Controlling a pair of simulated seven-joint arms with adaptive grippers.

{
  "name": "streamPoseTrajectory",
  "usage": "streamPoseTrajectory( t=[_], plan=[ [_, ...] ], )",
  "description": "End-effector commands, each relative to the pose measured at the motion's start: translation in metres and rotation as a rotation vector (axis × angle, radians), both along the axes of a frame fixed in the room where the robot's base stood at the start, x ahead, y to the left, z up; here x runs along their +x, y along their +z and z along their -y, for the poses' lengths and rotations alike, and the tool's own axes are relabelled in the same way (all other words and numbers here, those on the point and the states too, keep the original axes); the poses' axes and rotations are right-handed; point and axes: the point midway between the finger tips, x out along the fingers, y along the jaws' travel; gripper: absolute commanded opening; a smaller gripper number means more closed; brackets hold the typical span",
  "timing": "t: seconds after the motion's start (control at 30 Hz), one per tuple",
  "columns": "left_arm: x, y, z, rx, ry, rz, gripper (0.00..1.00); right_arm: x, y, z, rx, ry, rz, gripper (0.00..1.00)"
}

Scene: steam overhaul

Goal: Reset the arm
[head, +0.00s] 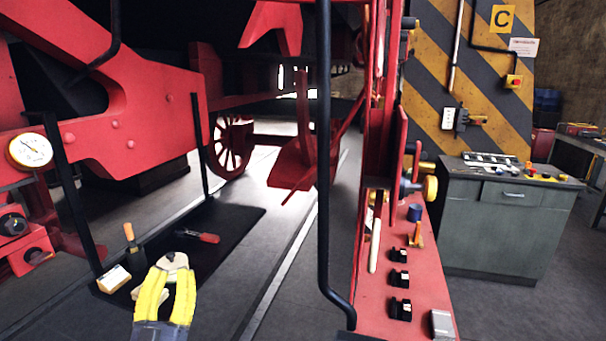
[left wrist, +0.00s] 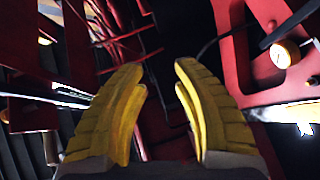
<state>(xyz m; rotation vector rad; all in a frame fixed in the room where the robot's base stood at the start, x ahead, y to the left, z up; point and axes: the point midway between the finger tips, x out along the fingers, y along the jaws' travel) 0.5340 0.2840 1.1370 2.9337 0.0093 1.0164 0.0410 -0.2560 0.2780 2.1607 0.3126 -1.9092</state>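My left gripper (head: 170,271) is in the lower left of the head view, its two yellow fingers pointing away over the dark mat (head: 235,222). In the left wrist view the same gripper (left wrist: 160,67) has its fingers apart with nothing between them. A pale, crumpled-looking thing (head: 173,260) shows at the fingertips in the head view; I cannot tell whether it touches them. My right gripper is in neither view.
A red-handled tool (head: 198,236) and a small box (head: 114,279) lie on the mat. A black upright rail (head: 324,150) and a red panel with switches (head: 385,300) stand right of centre. A gauge (head: 30,150) is at left, a grey cabinet (head: 500,225) at right.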

Motion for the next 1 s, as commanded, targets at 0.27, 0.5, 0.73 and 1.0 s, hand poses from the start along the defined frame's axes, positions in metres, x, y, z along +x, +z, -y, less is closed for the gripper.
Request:
streamPoseTrajectory(
  t=[0.27,0.5,0.73,1.0],
  plan=[
    [-0.019,-0.116,0.069,0.353,-0.086,-0.423,0.29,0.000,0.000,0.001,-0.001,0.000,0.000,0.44],
    [-0.068,-0.227,0.074,0.600,-0.067,-0.837,0.29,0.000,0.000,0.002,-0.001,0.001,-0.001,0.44],
    [-0.138,-0.302,0.039,0.768,0.039,-1.206,0.29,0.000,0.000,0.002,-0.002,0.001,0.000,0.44],
    [-0.195,-0.331,0.003,0.858,0.157,-1.443,0.29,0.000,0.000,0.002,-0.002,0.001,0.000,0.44]
  ],
)
